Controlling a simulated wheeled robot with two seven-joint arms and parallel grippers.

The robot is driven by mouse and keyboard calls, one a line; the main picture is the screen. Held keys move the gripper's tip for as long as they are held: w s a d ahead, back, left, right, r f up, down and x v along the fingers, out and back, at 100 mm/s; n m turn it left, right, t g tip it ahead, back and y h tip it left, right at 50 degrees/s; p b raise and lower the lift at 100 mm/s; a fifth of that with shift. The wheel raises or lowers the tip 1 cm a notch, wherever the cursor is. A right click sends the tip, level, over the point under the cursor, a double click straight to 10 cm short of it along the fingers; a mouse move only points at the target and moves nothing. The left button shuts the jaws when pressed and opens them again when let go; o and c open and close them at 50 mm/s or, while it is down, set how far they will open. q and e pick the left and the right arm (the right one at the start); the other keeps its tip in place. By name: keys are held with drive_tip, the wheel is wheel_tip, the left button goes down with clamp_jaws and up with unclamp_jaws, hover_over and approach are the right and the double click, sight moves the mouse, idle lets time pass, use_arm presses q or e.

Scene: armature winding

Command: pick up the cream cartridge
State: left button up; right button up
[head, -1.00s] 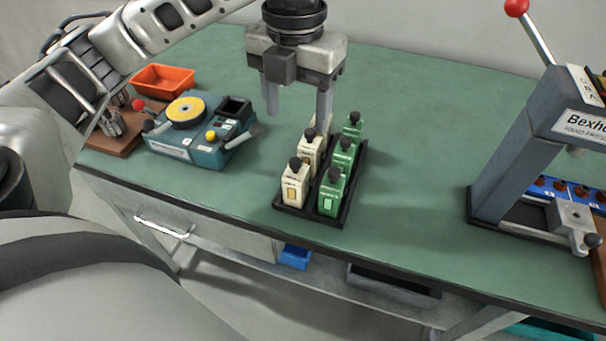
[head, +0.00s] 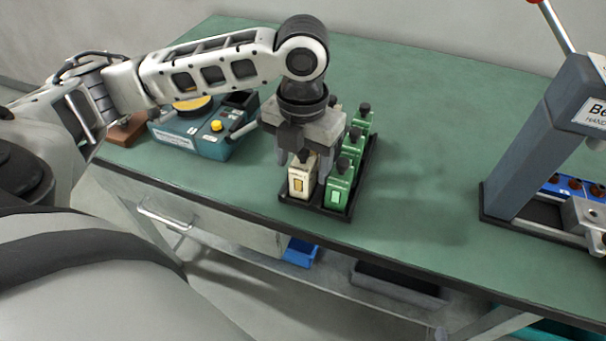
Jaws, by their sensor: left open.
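Cream cartridges with black knobs and green cartridges stand in two rows in a black tray (head: 314,209) on the bench. The front cream cartridge (head: 301,184) shows in the head view, upright in the tray. My left gripper (head: 303,160) points down over the cream row, low among the cartridge tops. It is open, and its body hides most of the cream cartridges behind the front one. I cannot tell whether a finger touches a cartridge. My right gripper is not in view.
Green cartridges (head: 338,188) stand close on the right of the cream row. A teal winding device (head: 195,137) with a yellow disc is to the left. A grey hand press (head: 527,145) stands at the right. The bench between tray and press is clear.

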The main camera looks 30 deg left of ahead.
use_arm(q)
drive_tip(key=c, duration=1.2)
